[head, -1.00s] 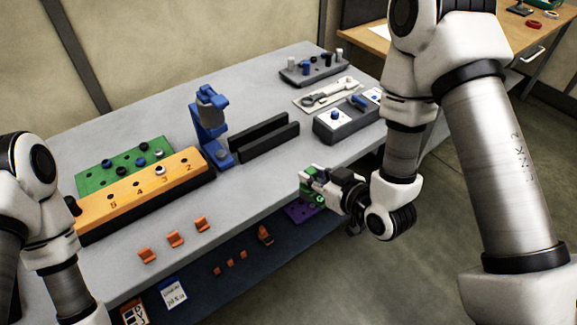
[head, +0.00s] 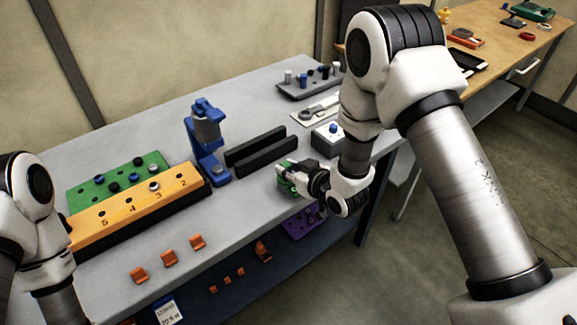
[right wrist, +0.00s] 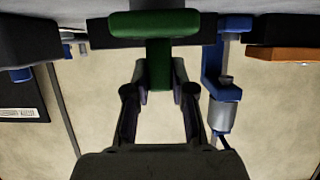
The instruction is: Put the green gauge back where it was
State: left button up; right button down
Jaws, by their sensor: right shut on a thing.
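My right gripper (head: 287,179) is shut on the green gauge (head: 284,187) near the table's front edge, just in front of the black rails. In the right wrist view, the green gauge (right wrist: 158,65) is T-shaped, its stem between the fingers (right wrist: 160,95) and its wide bar beyond them. In that view the dark rails (right wrist: 105,43) lie behind the gauge, and the blue stand (right wrist: 212,70) is to its right, apart from it. My left gripper is out of view; only the left arm shows at the left edge.
The blue stand (head: 213,171) and black rails (head: 262,153) stand mid-table. An orange numbered block (head: 130,212) and green board (head: 92,192) are left. A grey box (head: 328,139) and white tool board (head: 318,110) are right. Orange clips (head: 168,258) line the front; bare tabletop lies around (head: 240,205).

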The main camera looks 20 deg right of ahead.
jog(key=c, duration=1)
grip_release()
jog(key=shift+s+r, duration=0.1)
jog(key=shift+s, duration=0.05)
jog(key=b+v, duration=0.2)
jog(key=v, duration=0.9)
jog(key=s+d+f+m+g+h, duration=0.2)
jog(key=s+f+g, duration=0.4)
jog(key=s+f, duration=0.6)
jog(key=s+d+f+m+g+h, duration=0.1)
jog(key=s+f+g, duration=0.5)
jog(key=s+f, duration=0.7)
jog(key=shift+s+d+f+m+g+h, duration=0.35)
jog(key=shift+f+m+h, duration=0.35)
jog(key=shift+f+h, duration=0.15)
